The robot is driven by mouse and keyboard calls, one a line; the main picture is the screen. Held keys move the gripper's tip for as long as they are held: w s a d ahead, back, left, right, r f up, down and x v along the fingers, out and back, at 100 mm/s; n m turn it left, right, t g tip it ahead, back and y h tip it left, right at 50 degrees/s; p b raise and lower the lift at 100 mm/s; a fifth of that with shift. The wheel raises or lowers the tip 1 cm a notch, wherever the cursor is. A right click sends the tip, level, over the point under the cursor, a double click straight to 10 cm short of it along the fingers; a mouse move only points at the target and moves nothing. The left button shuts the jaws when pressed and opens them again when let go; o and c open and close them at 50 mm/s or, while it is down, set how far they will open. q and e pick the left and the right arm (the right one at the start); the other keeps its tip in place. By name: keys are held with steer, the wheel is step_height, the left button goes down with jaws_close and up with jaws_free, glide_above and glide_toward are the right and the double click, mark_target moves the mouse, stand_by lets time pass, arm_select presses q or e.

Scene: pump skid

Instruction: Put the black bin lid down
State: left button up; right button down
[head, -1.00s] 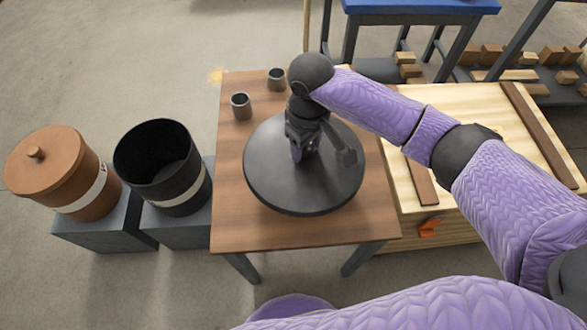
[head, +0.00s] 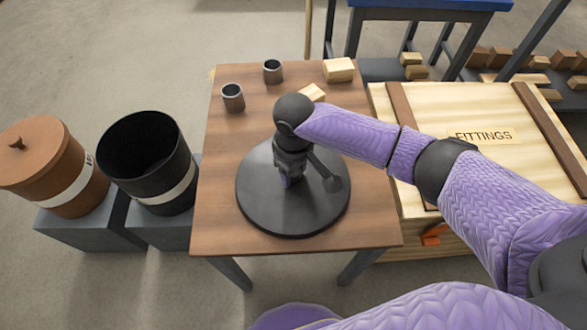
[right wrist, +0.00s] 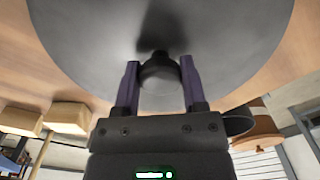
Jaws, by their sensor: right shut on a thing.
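The black bin lid (head: 262,208) is a wide dark disc, level over the front middle of the wooden table (head: 225,150). My right gripper (head: 288,180) is above its centre. In the right wrist view the gripper (right wrist: 158,82) has its two fingers on either side of the lid's knob (right wrist: 160,64), shut on it. The lid's underside is hidden, so I cannot tell whether it touches the table. The black bin (head: 165,185) stands open on a grey stand left of the table. My left gripper is not in view.
Two grey cups (head: 232,98) (head: 272,71) and two wooden blocks (head: 339,69) (head: 313,93) stand on the table's back part. A lidded brown bin (head: 40,155) is at the far left. A wooden FITTINGS crate (head: 480,160) is close to the table's right side.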

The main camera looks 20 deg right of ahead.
steer(key=shift+c, duration=0.7)
jaws_free()
arm_select(q)
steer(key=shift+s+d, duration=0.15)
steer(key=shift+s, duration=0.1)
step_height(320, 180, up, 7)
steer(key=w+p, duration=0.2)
steer(key=p, duration=0.5)
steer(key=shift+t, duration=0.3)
arm_select(e)
step_height(320, 180, up, 12)
